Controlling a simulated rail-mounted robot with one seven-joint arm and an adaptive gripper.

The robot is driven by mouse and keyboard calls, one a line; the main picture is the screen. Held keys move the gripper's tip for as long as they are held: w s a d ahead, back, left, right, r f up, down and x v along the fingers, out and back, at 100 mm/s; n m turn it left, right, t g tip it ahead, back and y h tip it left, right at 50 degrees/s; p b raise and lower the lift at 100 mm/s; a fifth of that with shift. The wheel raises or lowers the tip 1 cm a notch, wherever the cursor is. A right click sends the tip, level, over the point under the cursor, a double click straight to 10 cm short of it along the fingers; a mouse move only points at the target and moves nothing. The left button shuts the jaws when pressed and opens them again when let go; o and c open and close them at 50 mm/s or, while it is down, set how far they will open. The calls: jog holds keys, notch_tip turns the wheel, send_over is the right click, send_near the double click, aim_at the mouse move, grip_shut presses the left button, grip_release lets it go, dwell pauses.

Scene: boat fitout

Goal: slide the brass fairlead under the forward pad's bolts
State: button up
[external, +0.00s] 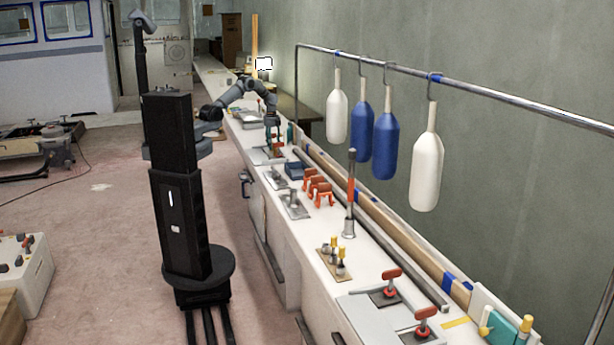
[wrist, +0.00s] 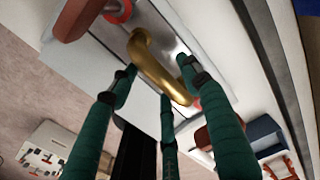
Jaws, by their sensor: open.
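The brass fairlead (wrist: 150,62) is a curved golden piece in the wrist view, lying over a grey metal plate (wrist: 178,42). My gripper (wrist: 158,84) has its green fingers spread around the fairlead, open. I cannot tell whether any finger touches it. A red-handled bolt (wrist: 118,12) stands beside the fairlead's upper end, and another brownish-red handle (wrist: 203,138) is near its lower end. In the external view my gripper (external: 272,128) is low over the far part of the bench, and hides the fairlead there. Which pad is the forward one is not clear.
The long white bench (external: 316,238) carries orange clamps (external: 317,187), an upright post (external: 350,195) and brass-topped fittings (external: 337,255). Red-handled bolts (external: 391,278) stand on plates at the near end. White and blue fenders (external: 385,145) hang from a rail (external: 450,82) above.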

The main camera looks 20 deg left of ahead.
notch_tip(320, 180, up, 12)
dwell(0.6)
notch_tip(320, 180, down, 12)
jog(key=shift+r, duration=0.1)
jog(key=shift+s+a+f, duration=0.15)
jog(key=shift+a+f, duration=0.05)
jog(key=shift+a, duration=0.05)
jog(key=shift+s+a+r, duration=0.1)
jog(key=shift+s+a, duration=0.1)
jog(key=shift+a, duration=0.05)
dwell(0.3)
